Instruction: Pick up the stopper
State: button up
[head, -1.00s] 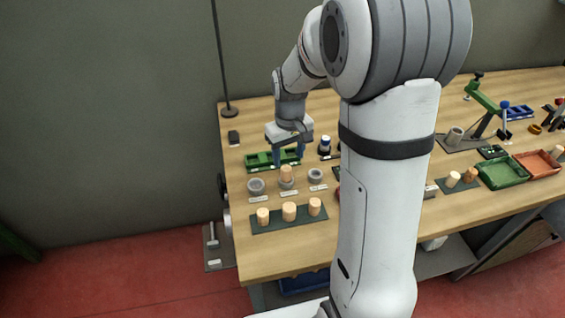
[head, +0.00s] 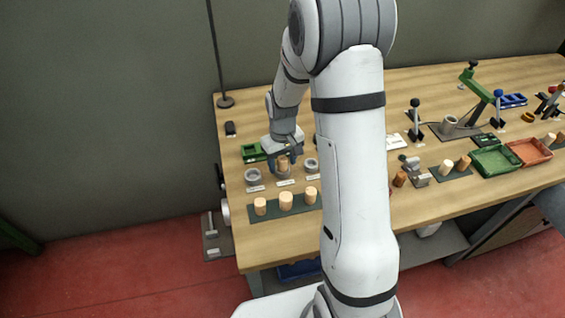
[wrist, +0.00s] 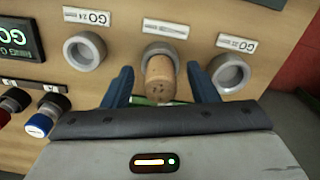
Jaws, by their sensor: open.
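A cork stopper (wrist: 160,80) stands in the middle grey ring of a row of three. It also shows in the head view (head: 283,163), partly behind my gripper. My gripper (head: 283,166) is open over the middle ring. In the wrist view its two blue fingers (wrist: 160,84) stand on either side of the stopper, with a gap on each side. The middle ring (wrist: 158,50) shows only in part behind the stopper. The other two rings, one on the left (wrist: 85,51) and one on the right (wrist: 229,73) in the wrist view, look empty.
Three cork stoppers stand on a dark green mat (head: 272,212) in front of the rings. White labels lie by the rings.

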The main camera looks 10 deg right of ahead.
aim_at(283, 158)
jog(key=shift+c, duration=0.4)
jog(key=c, duration=1)
notch_tip(283, 158, up, 10)
jog(key=shift+r+b, duration=0.1)
jog(key=shift+b, duration=0.5)
jog(key=shift+c, duration=0.2)
